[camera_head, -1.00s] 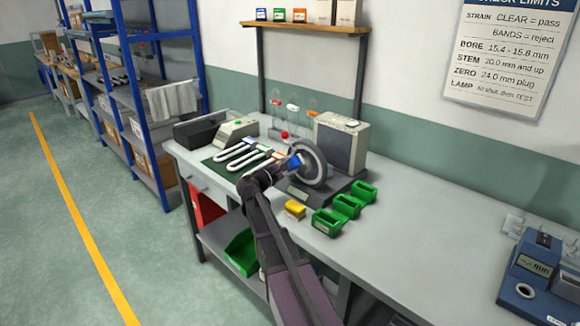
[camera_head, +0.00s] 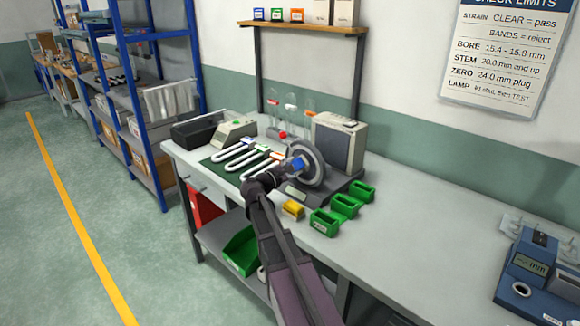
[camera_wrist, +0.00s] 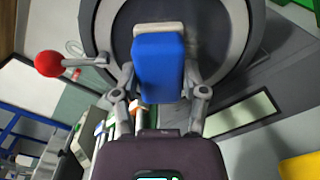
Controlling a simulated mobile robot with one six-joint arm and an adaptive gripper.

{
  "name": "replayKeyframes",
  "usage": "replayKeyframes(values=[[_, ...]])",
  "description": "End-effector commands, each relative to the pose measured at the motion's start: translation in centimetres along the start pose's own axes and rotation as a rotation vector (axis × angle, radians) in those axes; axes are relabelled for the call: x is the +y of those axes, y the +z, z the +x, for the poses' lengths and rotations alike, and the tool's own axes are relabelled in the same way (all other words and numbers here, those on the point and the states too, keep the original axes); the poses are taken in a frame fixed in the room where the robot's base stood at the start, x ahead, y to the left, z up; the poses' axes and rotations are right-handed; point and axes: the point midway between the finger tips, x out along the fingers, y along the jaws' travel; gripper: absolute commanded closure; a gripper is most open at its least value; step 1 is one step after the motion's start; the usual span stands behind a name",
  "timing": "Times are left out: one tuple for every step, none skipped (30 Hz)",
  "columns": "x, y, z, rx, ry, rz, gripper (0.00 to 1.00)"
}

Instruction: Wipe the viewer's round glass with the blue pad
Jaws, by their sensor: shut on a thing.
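The viewer (camera_head: 308,178) stands on the workbench, with a round dark glass in a thick grey ring. In the wrist view the ring (camera_wrist: 252,65) and the dark round glass (camera_wrist: 205,20) fill the top. The blue pad (camera_wrist: 158,68) with a pale backing is between the fingers of my gripper (camera_wrist: 158,85), which is shut on it. In the head view the blue pad (camera_head: 297,164) shows small in front of the round glass. The pad overlaps the glass in both views; whether it touches the glass I cannot tell.
A red ball knob (camera_wrist: 48,64) sticks out left of the ring in the wrist view. White U-shaped tubes (camera_head: 240,158) lie on a green mat to the left.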

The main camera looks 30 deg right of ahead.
Motion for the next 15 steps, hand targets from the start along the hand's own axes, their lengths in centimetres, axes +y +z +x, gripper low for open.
replayKeyframes(values=[[-0.41, 0.42, 0.13, -0.004, -0.003, 0.000, 0.82], [-0.51, 0.52, 0.15, -0.004, -0.003, 0.000, 0.82], [-0.63, 0.64, 0.19, -0.004, -0.004, 0.000, 0.82], [-0.70, 0.71, 0.20, -0.004, -0.004, 0.000, 0.82], [-0.75, 0.76, 0.22, -0.004, -0.004, 0.000, 0.82], [-0.80, 0.81, 0.24, -0.004, -0.004, 0.000, 0.82], [-0.82, 0.83, 0.26, -0.004, -0.004, 0.000, 0.82], [-0.83, 0.84, 0.27, -0.005, -0.004, 0.000, 0.82], [-0.84, 0.84, 0.28, -0.005, -0.005, 0.000, 0.82], [-0.84, 0.84, 0.29, -0.005, -0.005, 0.000, 0.82], [-0.83, 0.84, 0.30, -0.005, -0.005, 0.000, 0.82], [-0.83, 0.84, 0.31, -0.005, -0.005, 0.000, 0.82], [-0.84, 0.85, 0.32, -0.006, -0.005, 0.000, 0.82], [-0.84, 0.85, 0.32, -0.006, -0.006, 0.000, 0.82], [-0.85, 0.86, 0.33, -0.006, -0.006, 0.000, 0.82]])
